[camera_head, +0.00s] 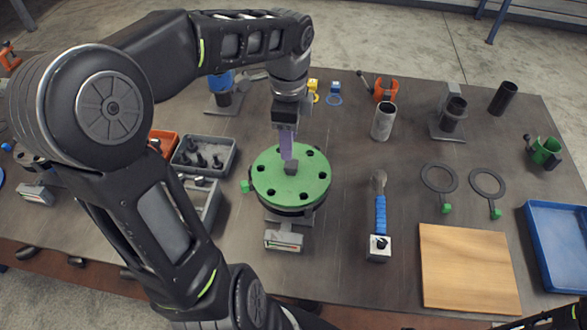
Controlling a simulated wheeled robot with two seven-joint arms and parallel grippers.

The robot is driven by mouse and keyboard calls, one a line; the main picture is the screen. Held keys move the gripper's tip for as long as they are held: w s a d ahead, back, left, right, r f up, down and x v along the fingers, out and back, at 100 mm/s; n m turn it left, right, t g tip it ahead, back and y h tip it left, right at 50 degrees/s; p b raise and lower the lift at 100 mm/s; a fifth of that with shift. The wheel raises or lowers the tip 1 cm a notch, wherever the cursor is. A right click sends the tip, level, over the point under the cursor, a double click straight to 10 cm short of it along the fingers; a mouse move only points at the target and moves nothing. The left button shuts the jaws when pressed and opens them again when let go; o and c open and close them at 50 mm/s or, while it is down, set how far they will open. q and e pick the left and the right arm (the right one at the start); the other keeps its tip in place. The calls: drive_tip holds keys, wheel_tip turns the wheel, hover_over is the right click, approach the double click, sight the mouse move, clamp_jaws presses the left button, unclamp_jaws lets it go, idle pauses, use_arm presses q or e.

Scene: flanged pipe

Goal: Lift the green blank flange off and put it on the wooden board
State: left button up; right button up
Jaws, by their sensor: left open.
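The green blank flange (313,176) is a round disc with several bolt holes and a small dark block at its middle. It lies flat on top of a dark pipe flange (285,213) on a stand near the table's middle. My left gripper (287,158) points down over the centre of the flange, its fingers at the dark block. It is open; I cannot tell whether the fingers touch the block. The wooden board (468,268) lies bare at the front right of the table.
A blue-handled tool (380,215) stands between flange and board. Two ring gaskets (487,183) lie behind the board. A blue tray (558,245) is at its right. Grey bins (205,155) stand left of the flange. A grey cylinder (383,121) stands behind.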

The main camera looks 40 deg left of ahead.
sight(292, 163)
use_arm(q)
drive_tip(key=shift+f, duration=1.25)
drive_tip(key=shift+f, duration=0.1)
drive_tip(key=shift+d+f, duration=0.1)
drive_tip(key=shift+f, duration=0.2)
wheel_tip(292, 163, down, 5)
drive_tip(key=b, duration=0.3)
drive_tip(key=shift+w+d+r+b, duration=0.1)
drive_tip(key=shift+w+r+b, duration=0.1)
drive_tip(key=shift+b, duration=0.1)
drive_tip(key=shift+r, duration=0.1)
clamp_jaws()
idle(0.3)
